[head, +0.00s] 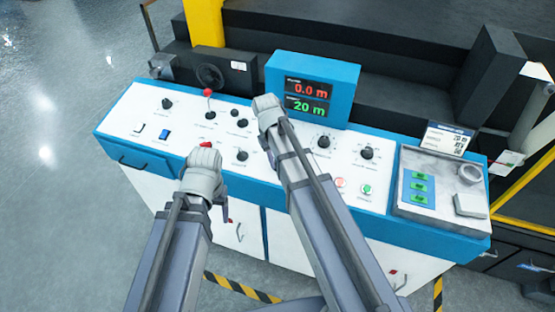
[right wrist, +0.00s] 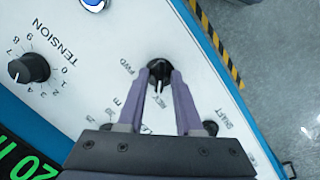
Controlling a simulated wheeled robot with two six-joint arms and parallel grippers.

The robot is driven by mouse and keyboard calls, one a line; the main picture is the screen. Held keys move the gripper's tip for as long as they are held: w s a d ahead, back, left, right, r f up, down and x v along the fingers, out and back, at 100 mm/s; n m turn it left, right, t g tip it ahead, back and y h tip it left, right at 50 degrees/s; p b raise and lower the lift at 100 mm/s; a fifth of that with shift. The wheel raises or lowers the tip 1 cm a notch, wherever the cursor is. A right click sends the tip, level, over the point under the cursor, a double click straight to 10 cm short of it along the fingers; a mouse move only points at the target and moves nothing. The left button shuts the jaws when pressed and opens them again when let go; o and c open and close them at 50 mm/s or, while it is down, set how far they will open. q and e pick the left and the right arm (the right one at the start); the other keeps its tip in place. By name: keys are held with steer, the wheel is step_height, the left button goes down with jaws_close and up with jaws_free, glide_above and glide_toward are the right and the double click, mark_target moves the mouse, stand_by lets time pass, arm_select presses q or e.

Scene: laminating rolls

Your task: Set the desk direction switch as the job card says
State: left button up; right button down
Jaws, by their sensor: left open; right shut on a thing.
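The desk direction switch is a black knob (right wrist: 159,70) between FWD and REV marks in the right wrist view. Its white pointer line faces the REV mark. My right gripper (right wrist: 160,82) is shut on this knob, a finger on each side. In the head view my right gripper and arm cover the switch. My left gripper (head: 204,162) is open over the left part of the desk; its fingertips are hard to make out. A small job card (head: 448,138) with a blue header stands at the right; its print is too small to read fully.
The display box (head: 340,92) reads 0.0 m in red and 20 m in green. The TENSION knob (right wrist: 29,68) is close to the switch. A red-tipped lever (head: 208,94) stands beyond my left gripper. A grey tray (head: 408,167) is at the right end.

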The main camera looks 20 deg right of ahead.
steer(key=c, duration=0.9)
jaws_free()
steer(key=shift+r, duration=0.1)
step_height(320, 180, up, 8)
steer(key=a+p, duration=0.1)
steer(key=p, duration=0.6)
steer(key=shift+f+p, duration=0.25)
steer(key=shift+p, duration=0.15)
steer(key=s+a+f+b, duration=0.2)
steer(key=s+a, duration=0.2)
steer(key=s, duration=0.3)
steer(key=s+a+f+n+b, duration=0.1)
steer(key=s+a+f+b, duration=0.1)
steer(key=s+a, duration=0.3)
steer(key=s+f, duration=0.1)
steer(key=s, duration=0.1)
steer(key=shift+s+n+b, duration=0.3)
steer(key=shift+b, duration=0.1)
